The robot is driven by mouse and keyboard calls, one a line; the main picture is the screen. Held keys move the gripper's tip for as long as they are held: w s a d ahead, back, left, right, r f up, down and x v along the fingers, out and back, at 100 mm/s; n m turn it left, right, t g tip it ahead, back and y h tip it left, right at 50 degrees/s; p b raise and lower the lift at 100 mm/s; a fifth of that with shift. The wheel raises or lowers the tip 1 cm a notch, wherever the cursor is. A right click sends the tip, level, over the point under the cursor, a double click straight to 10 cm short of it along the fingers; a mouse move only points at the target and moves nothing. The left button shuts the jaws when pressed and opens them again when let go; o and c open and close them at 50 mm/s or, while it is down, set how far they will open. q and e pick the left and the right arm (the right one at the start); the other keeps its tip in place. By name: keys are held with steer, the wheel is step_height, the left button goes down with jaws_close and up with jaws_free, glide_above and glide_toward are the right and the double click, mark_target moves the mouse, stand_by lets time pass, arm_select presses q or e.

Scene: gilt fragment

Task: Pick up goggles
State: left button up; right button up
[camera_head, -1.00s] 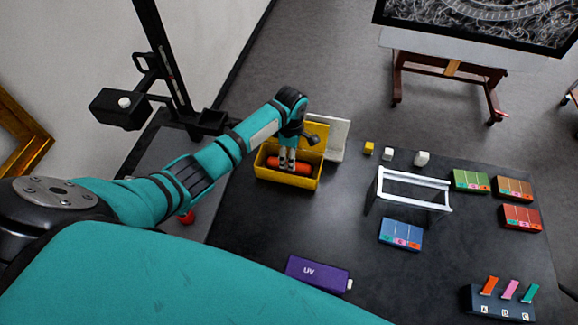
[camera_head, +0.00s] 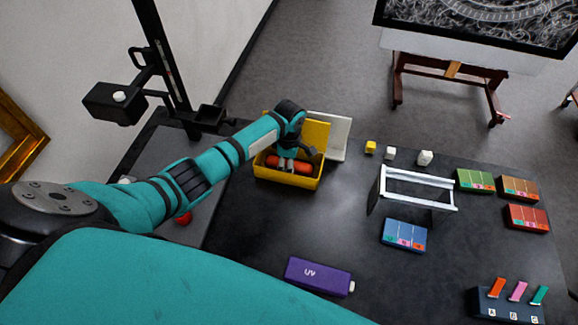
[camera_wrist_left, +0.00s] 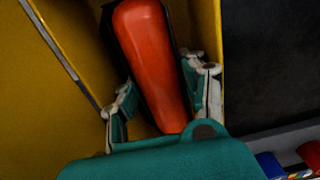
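The orange-red goggles (camera_head: 303,164) lie inside the open yellow box (camera_head: 308,183) on the dark table. In the left wrist view the goggles (camera_wrist_left: 152,60) show as a long, glossy orange shape with dark parts at the edges. My left gripper (camera_head: 287,164) reaches down into the box over the goggles. In the wrist view its two fingers (camera_wrist_left: 163,95) are spread on either side of the orange part, with gaps showing. Whether they touch the dark edges I cannot tell. My right gripper is not in view.
The yellow lid (camera_head: 315,134) stands up behind the box. A white panel (camera_head: 335,137) is behind it. A clear-topped stand (camera_head: 418,203), a blue box (camera_head: 404,235) and a purple UV case (camera_head: 318,275) are to the right. The table in front of the box is clear.

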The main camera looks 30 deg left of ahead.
arm_select(q)
steer(key=shift+c, duration=1.3)
steer(key=shift+r, duration=0.1)
